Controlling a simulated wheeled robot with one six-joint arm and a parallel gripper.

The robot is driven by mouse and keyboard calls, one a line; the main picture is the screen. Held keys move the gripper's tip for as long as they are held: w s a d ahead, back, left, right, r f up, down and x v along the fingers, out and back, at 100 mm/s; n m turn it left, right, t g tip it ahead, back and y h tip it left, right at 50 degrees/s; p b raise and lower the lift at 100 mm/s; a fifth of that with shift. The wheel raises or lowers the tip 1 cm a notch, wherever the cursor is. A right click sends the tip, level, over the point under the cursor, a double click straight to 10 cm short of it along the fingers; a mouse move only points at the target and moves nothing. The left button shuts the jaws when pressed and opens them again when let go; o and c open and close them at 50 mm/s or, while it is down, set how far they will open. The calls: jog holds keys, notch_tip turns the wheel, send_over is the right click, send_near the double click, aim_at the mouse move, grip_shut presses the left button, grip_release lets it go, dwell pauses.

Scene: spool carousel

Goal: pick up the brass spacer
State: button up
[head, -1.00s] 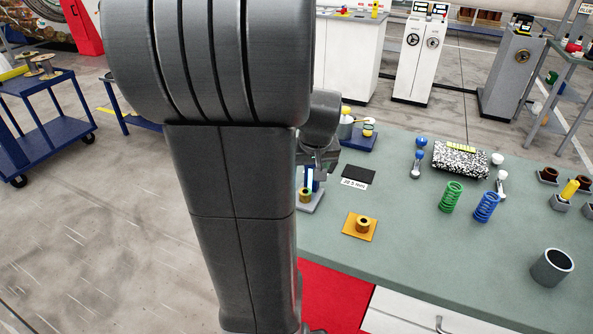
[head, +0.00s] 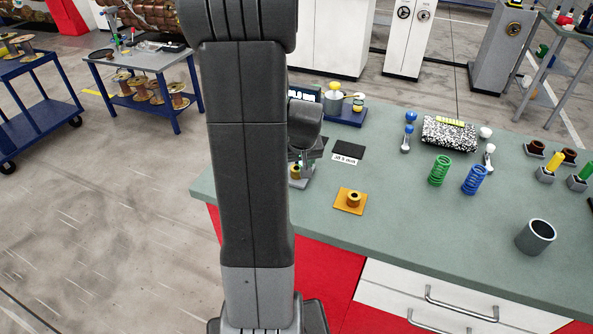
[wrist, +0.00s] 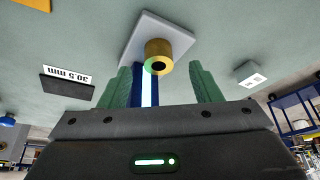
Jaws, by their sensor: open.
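A brass spacer with a dark hole (wrist: 158,57) stands on a pale grey plate (wrist: 136,36) in the wrist view. It also shows in the head view (head: 296,171), partly hidden by my arm. A blue post with a bright white strip (wrist: 148,88) is beside it. My gripper (wrist: 160,82) is open, its green fingers apart, with the spacer ahead between them and no grip on it. In the head view my gripper (head: 304,160) is small and partly hidden, close by the grey plate. A second brass ring (head: 353,199) sits on an orange plate (head: 342,207).
A black pad (head: 349,149) and a card marked 30.5 mm (head: 344,159) lie behind the orange plate. Green (head: 438,170) and blue springs (head: 474,180) and a grey cup (head: 536,237) stand further right. The bench front between ring and cup is clear.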

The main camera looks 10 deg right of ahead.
aim_at(297, 168)
jog(key=shift+x, duration=1.75)
jog(key=shift+d, duration=0.1)
jog(key=c, duration=1.3)
jog(key=shift+o, duration=0.2)
jog(key=shift+r, duration=0.1)
